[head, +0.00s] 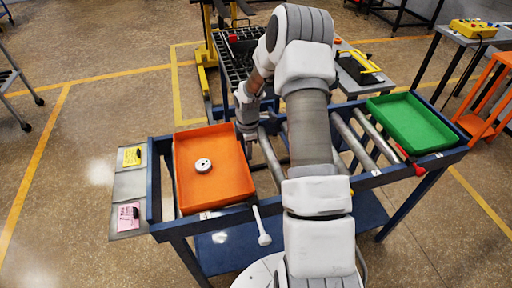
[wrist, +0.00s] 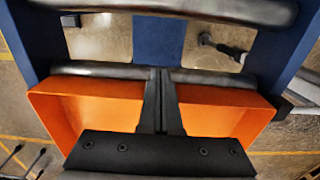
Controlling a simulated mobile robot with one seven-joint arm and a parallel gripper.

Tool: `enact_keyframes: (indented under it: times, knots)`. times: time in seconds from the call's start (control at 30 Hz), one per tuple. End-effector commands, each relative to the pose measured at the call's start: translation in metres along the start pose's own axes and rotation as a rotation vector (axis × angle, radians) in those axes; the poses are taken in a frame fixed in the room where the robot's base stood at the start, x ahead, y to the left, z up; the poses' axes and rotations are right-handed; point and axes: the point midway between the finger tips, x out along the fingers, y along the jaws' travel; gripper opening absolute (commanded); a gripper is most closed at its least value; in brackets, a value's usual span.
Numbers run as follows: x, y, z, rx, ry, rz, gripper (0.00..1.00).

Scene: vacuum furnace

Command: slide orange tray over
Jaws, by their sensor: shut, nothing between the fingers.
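The orange tray (head: 222,186) lies at the left end of the roller table. A small pale round disc (head: 202,165) sits in it. My gripper (head: 250,134) is at the tray's right side, near its far corner, with the fingers pointing down. The wrist view shows the orange tray (wrist: 85,118) spreading to both sides behind my gripper (wrist: 160,72). The two black fingers are shut together with nothing between them. Their tips show against a roller just past the tray's edge. I cannot tell whether they touch the tray. My gripper's body hides part of the tray there.
Bare metal rollers (head: 350,136) run right from the orange tray, partly hidden by my arm. A green tray (head: 412,122) lies at the right end of the blue frame (head: 375,181). A black grid rack (head: 232,62) and a yellow-handled black case (head: 361,68) stand behind.

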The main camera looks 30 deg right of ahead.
Motion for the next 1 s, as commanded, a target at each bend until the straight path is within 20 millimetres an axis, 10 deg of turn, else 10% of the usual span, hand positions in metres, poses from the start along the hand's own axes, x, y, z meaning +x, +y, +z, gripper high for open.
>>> enact_keyframes:
  times: [1.0]
  knots:
    - [0.000, 0.000, -0.054, 0.001, 0.000, -0.001, 0.00]
